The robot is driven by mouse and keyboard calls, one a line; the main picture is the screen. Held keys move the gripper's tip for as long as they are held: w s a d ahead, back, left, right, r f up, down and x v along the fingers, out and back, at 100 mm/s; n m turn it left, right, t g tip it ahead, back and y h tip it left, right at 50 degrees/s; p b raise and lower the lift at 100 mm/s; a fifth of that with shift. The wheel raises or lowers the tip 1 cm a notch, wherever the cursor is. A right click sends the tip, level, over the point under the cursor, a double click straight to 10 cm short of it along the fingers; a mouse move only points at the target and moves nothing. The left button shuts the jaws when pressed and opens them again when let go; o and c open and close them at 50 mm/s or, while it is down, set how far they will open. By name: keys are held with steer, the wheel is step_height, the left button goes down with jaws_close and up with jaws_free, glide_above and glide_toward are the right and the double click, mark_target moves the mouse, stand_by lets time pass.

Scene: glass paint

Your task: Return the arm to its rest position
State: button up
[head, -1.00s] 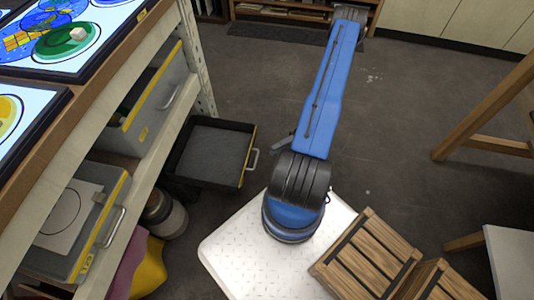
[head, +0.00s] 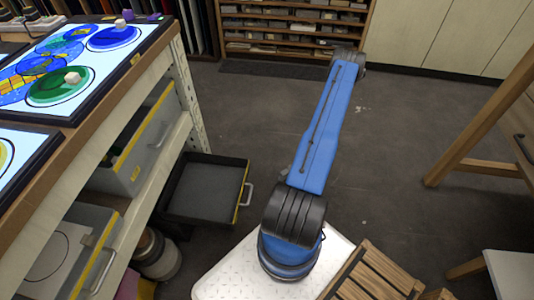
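My blue arm stands on my white base plate and stretches away from me toward the back of the room, over the floor. Its far end shows a dark joint near the back shelf. My gripper is not visible in the head view, so I cannot see whether it holds anything.
Below, a dark drawer (head: 205,190) is pulled out and looks empty. Wooden crates (head: 372,272) sit at the front right. Open floor (head: 400,120) lies right of the arm.

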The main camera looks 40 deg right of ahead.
steer(key=w+a+r+n+g+h, duration=0.1)
steer(key=w+a+r+g+h, duration=0.2)
steer(key=r, duration=0.7)
steer(key=w+a+r+g+h, duration=0.2)
steer(key=w+a+r+h, duration=0.15)
steer(key=r, duration=0.65)
steer(key=w+a+r+n+g+h, duration=0.15)
steer(key=w+r+h, duration=0.3)
steer(key=r, duration=0.65)
steer(key=s+a+r+m+t+h, duration=0.1)
steer(key=s+a+r+t+h, duration=0.3)
steer(key=a+r, duration=0.5)
steer(key=s+a+r+m+t+h, duration=0.1)
steer(key=s+a+r+t+h, duration=0.3)
steer(key=s+a+r, duration=0.5)
steer(key=shift+s+a+r, duration=0.25)
steer(key=shift+s+r, duration=0.05)
steer(key=shift+r, duration=1.2)
